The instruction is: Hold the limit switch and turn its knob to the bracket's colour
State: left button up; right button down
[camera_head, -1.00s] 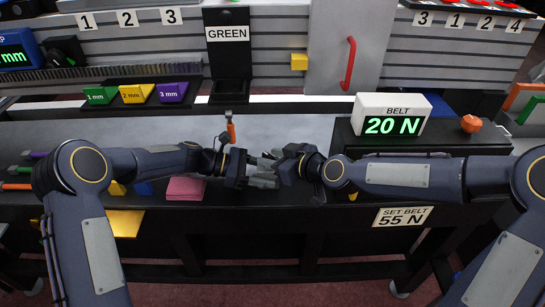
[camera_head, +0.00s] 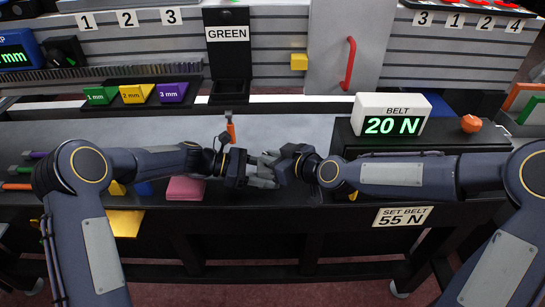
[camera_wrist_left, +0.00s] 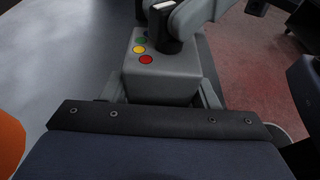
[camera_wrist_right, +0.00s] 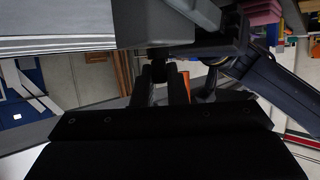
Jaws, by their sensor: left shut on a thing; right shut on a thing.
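The limit switch (camera_wrist_left: 165,78) is a grey box in the left wrist view, with green, yellow and red dots on its face. My left gripper (camera_head: 254,174) is shut on its body, one finger on each side. A dark knob (camera_wrist_left: 166,24) sits at the far end of the box beside the dots. My right gripper (camera_head: 273,165) is shut at the knob, facing the left one. Its fingers partly hide the knob, so its pointing direction is unclear. A black panel (camera_head: 231,70) behind carries a GREEN sign (camera_head: 228,34). I cannot clearly identify the bracket.
A small orange part (camera_head: 231,131) stands just behind my left gripper. A pink block (camera_head: 185,188) lies at the front edge. The BELT display (camera_head: 391,117) reads 20 N at right.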

jog(key=shift+s+a+m+t+h, duration=0.2)
jog(key=shift+m+t+h, duration=0.2)
jog(key=shift+m+h, duration=0.15)
jog(key=shift+s+a+m+t+h, duration=0.1)
jog(key=shift+a+m+t+h, duration=0.1)
jog(key=shift+m+t+h, duration=0.3)
jog(key=m+t+h, duration=0.1)
jog(key=m+h, duration=0.2)
jog(key=shift+a+h, duration=0.15)
jog(key=shift+h, duration=0.1)
jog(key=m+h, duration=0.6)
jog(key=shift+w+a+t+h, duration=0.1)
jog(key=shift+w+t+h, duration=0.05)
jog(key=shift+t+h, duration=0.15)
pick_arm(q)
jog(key=shift+s, duration=0.1)
pick_arm(e)
jog(key=shift+m, duration=0.25)
jog(key=c, duration=1.5)
grip_release()
jog(key=shift+o, duration=0.3)
jog(key=shift+h, duration=0.3)
